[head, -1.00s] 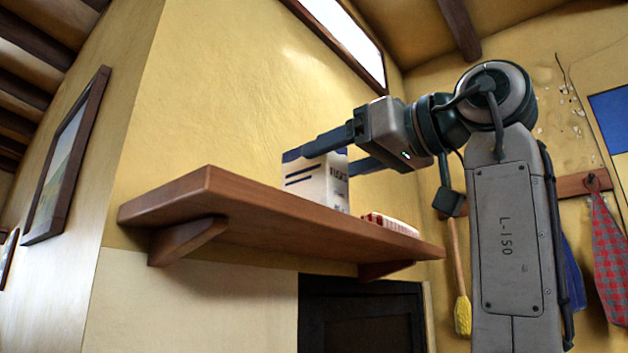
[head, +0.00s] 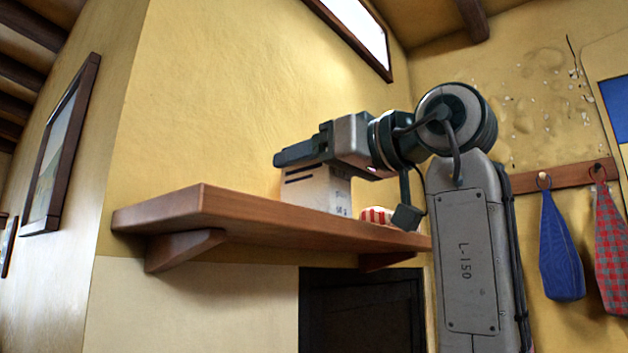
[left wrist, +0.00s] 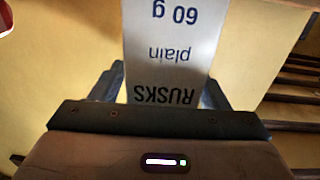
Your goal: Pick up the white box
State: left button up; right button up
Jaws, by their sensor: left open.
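The white box (head: 318,191) stands upright on the brown wooden shelf (head: 240,208), against the yellow wall. My left gripper (head: 302,155) is level with the box's upper part, and its near finger hides the top of the box. In the left wrist view the white box (left wrist: 172,45) shows "RUSKS", "plain" and "60 g" upside down. It stands between the two open fingers of my left gripper (left wrist: 160,88), one on each side. I cannot tell whether either finger touches it. My right gripper is not in view.
A red-and-white item (head: 376,215) lies on the shelf to the right of the box, partly behind my arm. The shelf's left end is bare.

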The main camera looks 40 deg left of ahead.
pick_arm(q)
jog(key=shift+d, duration=0.15)
jog(key=c, duration=1.1)
jog(key=shift+r, duration=0.1)
jog(key=shift+r, duration=0.65)
notch_tip(320, 180, up, 16)
jog(key=shift+r+p, duration=0.25)
jog(key=shift+p, duration=0.8)
